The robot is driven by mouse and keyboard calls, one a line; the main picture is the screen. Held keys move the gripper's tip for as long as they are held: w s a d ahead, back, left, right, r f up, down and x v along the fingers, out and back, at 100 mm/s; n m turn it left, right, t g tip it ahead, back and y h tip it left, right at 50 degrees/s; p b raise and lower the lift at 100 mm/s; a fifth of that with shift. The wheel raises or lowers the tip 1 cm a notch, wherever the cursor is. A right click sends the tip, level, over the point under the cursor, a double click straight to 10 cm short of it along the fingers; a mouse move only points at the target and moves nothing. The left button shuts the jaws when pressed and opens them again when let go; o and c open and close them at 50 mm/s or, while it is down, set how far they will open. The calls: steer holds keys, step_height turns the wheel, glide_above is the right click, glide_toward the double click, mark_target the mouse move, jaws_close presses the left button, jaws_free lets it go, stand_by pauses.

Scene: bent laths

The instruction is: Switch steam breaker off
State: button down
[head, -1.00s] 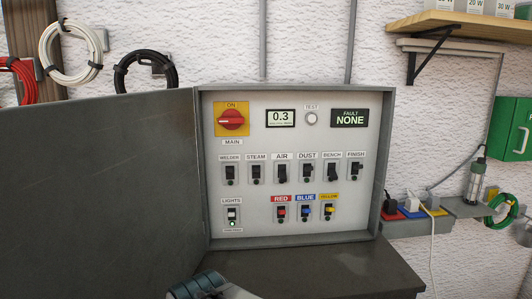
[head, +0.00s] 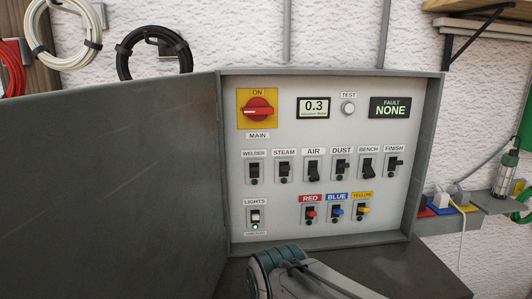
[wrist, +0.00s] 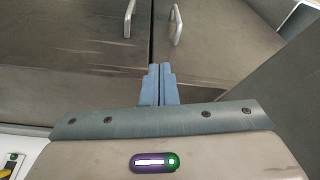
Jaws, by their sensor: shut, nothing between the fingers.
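The steam breaker (head: 284,172) is a small black switch under the STEAM label, in the upper row of the open electrical panel (head: 425,160). It sits between the WELDER switch (head: 254,173) and the AIR switch (head: 313,171). Its lever position is too small to tell for sure. My gripper (wrist: 160,72) shows in the wrist view with its two blue fingers together and nothing between them. The wrist view shows grey cabinet doors beyond the fingers, not the breaker. In the head view part of my arm shows below the panel; the fingertips are not visible there.
The panel's grey door (head: 110,190) stands open at the left. The red MAIN knob (head: 257,110) is at ON. The fault display (head: 390,107) reads NONE. Red, blue and yellow switches and a LIGHTS switch (head: 255,217) sit in the lower row. A grey ledge (head: 420,272) lies below.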

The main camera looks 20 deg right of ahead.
mark_target(287, 155)
steer(key=w+d+r+m+p, duration=0.1)
steer(key=w+d+r+p, duration=0.2)
steer(key=r, duration=1.1)
steer(key=w+d+r+m+p, duration=0.1)
steer(key=w+d+r+p, duration=0.2)
steer(key=w+d+r, duration=0.3)
steer(key=w+d+r+m+h+p, duration=0.1)
steer(key=w+d+r+p, duration=0.2)
steer(key=w+r, duration=0.7)
step_height(287, 155, up, 13)
steer(key=d, duration=0.2)
steer(key=shift+w+d+t+p, duration=0.15)
steer(key=shift+d+t+p, duration=0.15)
steer(key=shift+t+p, duration=0.1)
steer(key=shift+f, duration=0.15)
steer(key=b+x, duration=0.1)
steer(key=x, duration=1.9)
steer(key=shift+d, duration=0.1)
steer(key=shift+f+b, duration=0.15)
steer(key=shift+b, duration=0.45)
steer(key=shift+t+b, duration=0.3)
